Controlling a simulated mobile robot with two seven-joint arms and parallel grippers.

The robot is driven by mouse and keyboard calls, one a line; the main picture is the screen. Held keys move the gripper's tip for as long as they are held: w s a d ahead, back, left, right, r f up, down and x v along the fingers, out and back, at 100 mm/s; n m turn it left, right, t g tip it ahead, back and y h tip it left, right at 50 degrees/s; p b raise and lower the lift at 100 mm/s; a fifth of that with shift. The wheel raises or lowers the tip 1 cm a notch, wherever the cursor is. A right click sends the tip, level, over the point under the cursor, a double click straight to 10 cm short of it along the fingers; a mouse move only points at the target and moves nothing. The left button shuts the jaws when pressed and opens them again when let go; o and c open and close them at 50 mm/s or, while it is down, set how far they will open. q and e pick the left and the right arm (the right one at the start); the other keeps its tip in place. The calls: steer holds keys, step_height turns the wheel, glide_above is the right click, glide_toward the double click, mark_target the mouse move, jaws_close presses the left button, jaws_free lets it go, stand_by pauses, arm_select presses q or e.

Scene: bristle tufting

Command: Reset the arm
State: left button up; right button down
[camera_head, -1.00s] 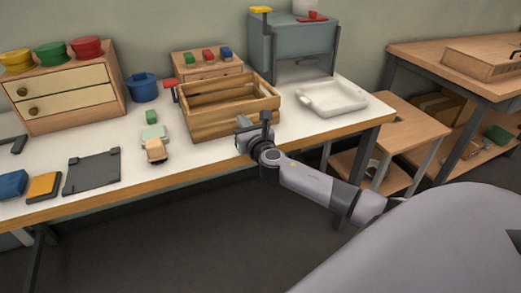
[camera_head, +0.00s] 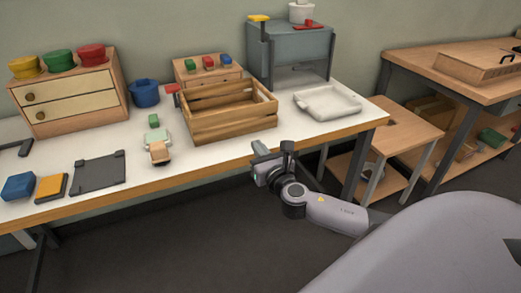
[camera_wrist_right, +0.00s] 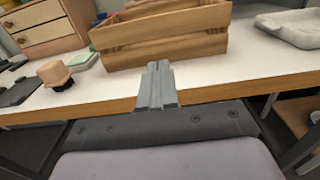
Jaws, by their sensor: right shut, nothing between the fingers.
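My right gripper (camera_head: 260,163) is in front of the table's front edge, just below and right of the wooden crate. Its fingers are shut with nothing between them. In the right wrist view the shut fingers (camera_wrist_right: 157,86) point toward the table edge and the crate. My right arm (camera_head: 335,213) reaches in from the lower right. My left gripper is not in view.
On the white table (camera_head: 225,152) are a slatted wooden crate (camera_head: 232,124), a white tray (camera_head: 328,103), a wooden-topped brush (camera_head: 160,152), a dark plate (camera_head: 98,172) and a drawer cabinet (camera_head: 70,92). A wooden stool (camera_head: 398,135) stands right of the table. The floor in front is clear.

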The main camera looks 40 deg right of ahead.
steer(key=shift+s+a, duration=0.1)
steer(key=shift+s, duration=0.35)
